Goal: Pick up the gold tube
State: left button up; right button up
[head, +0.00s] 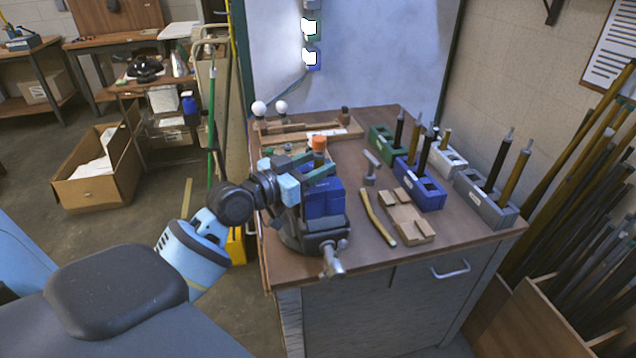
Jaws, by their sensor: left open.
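A gold tube (377,218) lies on the brown table, slightly curved, between the vise and a notched wooden block. Other gold tubes stand upright with dark tubes in the blue holder (420,184), the white holder (446,160) and the grey holder (487,197). My left gripper (308,168) is open above the blue-jawed vise (323,199), to the left of the lying gold tube and apart from it. Its fingers partly overlap the vise in the picture, so contact there is unclear. My right gripper is not in view.
The notched wooden block (407,216) lies right of the lying tube. A grey metal fitting (371,166) is behind it. A green holder (384,141) stands farther back. An orange-topped object (319,144) is behind my gripper. The table's front right is clear.

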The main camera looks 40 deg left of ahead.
pick_arm(q)
jog(key=shift+w+d, duration=0.15)
jog(key=shift+w, duration=0.55)
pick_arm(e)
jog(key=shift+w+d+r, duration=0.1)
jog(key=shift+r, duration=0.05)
pick_arm(q)
jog(key=shift+c, duration=0.3)
grip_shut()
jog(key=shift+r, duration=0.15)
jog(key=shift+r, duration=0.6)
notch_tip(320, 180, up, 17)
jog(key=p, duration=0.2)
jog(key=shift+f, duration=0.15)
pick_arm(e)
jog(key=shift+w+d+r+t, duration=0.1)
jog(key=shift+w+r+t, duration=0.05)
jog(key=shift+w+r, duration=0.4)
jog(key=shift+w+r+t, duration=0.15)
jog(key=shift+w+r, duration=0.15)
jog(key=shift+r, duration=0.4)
pick_arm(q)
jog(key=shift+s+f, duration=0.1)
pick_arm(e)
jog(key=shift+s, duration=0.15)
